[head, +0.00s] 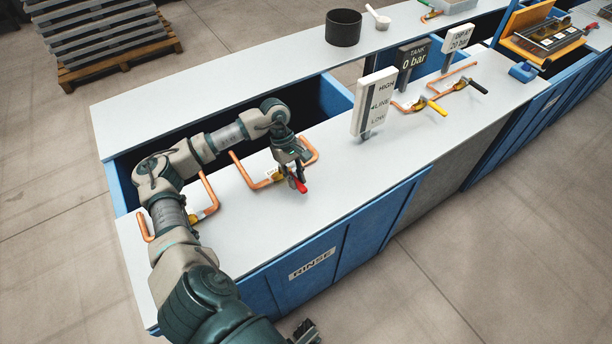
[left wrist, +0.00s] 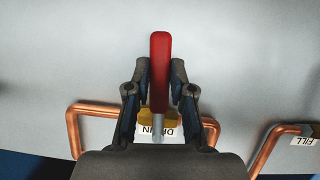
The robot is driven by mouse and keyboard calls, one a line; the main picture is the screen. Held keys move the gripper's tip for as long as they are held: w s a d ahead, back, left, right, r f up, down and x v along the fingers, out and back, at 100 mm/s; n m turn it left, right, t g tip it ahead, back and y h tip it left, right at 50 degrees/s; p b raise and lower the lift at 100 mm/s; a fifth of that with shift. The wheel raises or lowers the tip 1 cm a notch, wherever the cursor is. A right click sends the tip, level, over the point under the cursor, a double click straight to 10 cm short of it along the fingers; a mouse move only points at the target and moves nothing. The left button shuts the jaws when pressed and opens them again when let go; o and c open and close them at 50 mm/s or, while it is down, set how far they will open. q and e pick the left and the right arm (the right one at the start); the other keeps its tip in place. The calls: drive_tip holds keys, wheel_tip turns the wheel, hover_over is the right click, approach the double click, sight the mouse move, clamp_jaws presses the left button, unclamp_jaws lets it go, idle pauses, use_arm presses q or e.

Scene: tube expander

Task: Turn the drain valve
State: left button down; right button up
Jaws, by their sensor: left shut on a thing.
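The drain valve has a red handle (head: 300,186) and a yellow body on a copper pipe (head: 243,170) on the white counter. In the left wrist view the red handle (left wrist: 160,72) points up the picture, with a partly hidden DRAIN label (left wrist: 143,131) behind it. My left gripper (head: 296,172) is over the valve. In the left wrist view its fingers (left wrist: 159,88) stand on both sides of the handle and are shut on it. A small dark part at the bottom edge of the head view looks like my right gripper (head: 306,332); its fingers are unclear.
Another copper pipe with a yellow valve (head: 206,205) is at the left, partly behind my arm. A HIGH/LINE/LOW level sign (head: 373,103) stands to the right. A TANK 0 bar sign (head: 411,62) and a black pot (head: 343,27) are farther back.

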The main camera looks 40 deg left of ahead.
use_arm(q)
drive_tip(key=shift+s+a+r+m, duration=0.1)
drive_tip(key=shift+s+a+m, duration=0.2)
drive_tip(key=shift+m, duration=0.3)
use_arm(e)
drive_tip(key=shift+v, duration=0.95)
drive_tip(key=shift+d, duration=0.1)
use_arm(q)
drive_tip(key=c, duration=1)
unclamp_jaws()
drive_tip(key=shift+s, duration=0.1)
drive_tip(key=shift+a, duration=0.1)
use_arm(e)
drive_tip(key=shift+a, duration=0.2)
